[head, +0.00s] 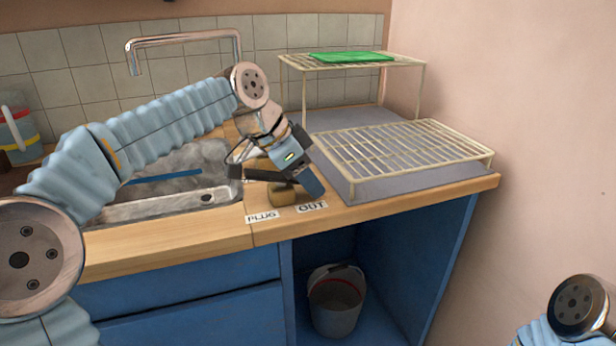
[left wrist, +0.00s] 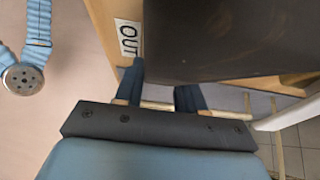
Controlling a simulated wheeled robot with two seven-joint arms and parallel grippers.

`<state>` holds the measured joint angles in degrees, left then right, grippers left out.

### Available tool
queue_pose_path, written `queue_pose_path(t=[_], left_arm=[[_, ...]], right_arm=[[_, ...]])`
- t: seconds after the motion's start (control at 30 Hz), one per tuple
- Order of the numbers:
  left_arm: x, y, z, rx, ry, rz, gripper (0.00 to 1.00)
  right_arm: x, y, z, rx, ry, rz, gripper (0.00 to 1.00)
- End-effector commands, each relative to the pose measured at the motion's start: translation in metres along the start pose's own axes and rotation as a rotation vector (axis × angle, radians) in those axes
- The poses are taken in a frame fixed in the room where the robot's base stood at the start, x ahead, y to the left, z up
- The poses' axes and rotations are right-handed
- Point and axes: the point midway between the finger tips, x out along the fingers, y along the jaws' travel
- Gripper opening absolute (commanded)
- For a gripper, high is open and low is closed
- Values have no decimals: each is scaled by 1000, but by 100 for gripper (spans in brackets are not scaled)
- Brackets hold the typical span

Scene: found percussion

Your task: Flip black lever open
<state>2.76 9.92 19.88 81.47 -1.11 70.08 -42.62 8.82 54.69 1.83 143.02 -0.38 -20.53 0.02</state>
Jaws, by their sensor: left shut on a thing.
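A black lever (head: 266,176) shows as a dark bar above a small tan block (head: 283,194) on the counter, behind the PLUG (head: 262,217) and OUT (head: 311,207) labels. My left gripper (head: 300,182) is over the block, its blue fingers pointing down at the lever. In the left wrist view my left gripper (left wrist: 165,78) is shut on the lever; a large dark surface (left wrist: 230,40) lies at and beyond the fingertips. The gripper partly hides the lever, so I cannot tell its exact angle. My right gripper is out of view.
A metal sink (head: 150,205) with a tap (head: 185,38) lies left of the block. A wire rack (head: 400,150) stands close on the right, with a taller rack (head: 350,64) carrying a green item (head: 352,57) behind. A bucket (head: 336,300) stands below the counter.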

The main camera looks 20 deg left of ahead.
Motion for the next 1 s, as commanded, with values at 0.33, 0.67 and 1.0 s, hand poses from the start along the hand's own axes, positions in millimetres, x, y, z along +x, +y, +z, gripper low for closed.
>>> queue_pose_path(t=[0.33, 0.67, 1.0], left_arm=[[0, 0, 0, 1, 1, -1, 54], [-1, 0, 0, 0, 1, 0, 60], [-61, -1, 0, 1, 4, -4, 60]], right_arm=[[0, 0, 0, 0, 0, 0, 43], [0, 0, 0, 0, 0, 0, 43], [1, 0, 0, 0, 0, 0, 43]])
